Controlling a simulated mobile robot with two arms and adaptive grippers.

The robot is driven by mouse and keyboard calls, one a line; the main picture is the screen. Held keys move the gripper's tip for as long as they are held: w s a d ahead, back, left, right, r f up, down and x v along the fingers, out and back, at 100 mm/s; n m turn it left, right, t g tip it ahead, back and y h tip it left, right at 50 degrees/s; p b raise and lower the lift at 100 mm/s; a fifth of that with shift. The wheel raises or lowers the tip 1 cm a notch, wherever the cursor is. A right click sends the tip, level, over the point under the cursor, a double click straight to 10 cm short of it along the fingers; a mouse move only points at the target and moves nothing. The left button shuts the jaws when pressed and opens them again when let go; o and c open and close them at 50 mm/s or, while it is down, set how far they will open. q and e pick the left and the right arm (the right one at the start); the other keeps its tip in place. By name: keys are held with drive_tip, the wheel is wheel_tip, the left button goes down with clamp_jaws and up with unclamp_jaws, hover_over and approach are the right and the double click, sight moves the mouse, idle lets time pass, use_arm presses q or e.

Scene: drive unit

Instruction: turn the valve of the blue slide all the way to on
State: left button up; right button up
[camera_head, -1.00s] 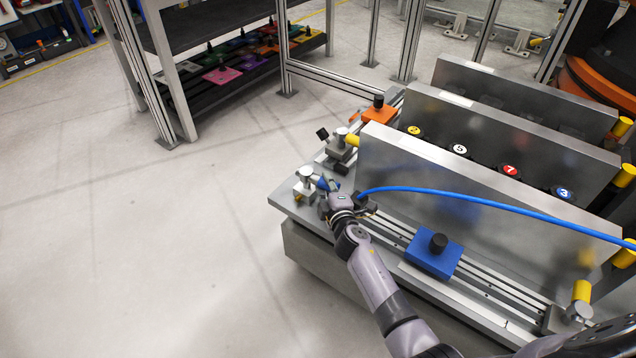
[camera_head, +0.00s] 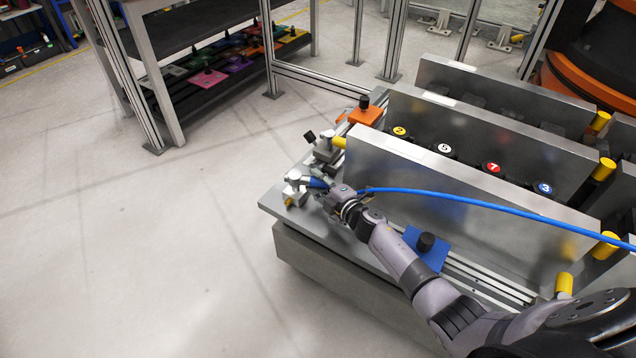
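The blue slide (camera_head: 424,253) is a flat blue block with a black knob on a rail at the front of the metal fixture. My arm partly covers it. At the left end of that rail is a silver valve fitting (camera_head: 294,184), with a small blue part (camera_head: 318,183) pointing right from it toward my gripper. My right gripper (camera_head: 331,192) is at this blue part, just right of the fitting. Its fingers are small and partly hidden, so I cannot tell whether they are closed or touching. My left gripper is not in view.
A blue hose (camera_head: 450,196) runs from beside my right gripper across the front metal plate (camera_head: 450,180). An orange slide (camera_head: 365,113) and another fitting (camera_head: 326,148) sit farther back. A shelf rack (camera_head: 190,30) stands behind. The floor at left is clear.

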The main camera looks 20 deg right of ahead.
drive_tip(key=shift+o, duration=1.2)
drive_tip(key=shift+d, duration=0.1)
drive_tip(key=shift+s+d, duration=0.15)
drive_tip(key=shift+s, duration=0.25)
drive_tip(key=v, duration=1.1)
drive_tip(key=shift+s, duration=0.1)
drive_tip(key=shift+c, duration=0.3)
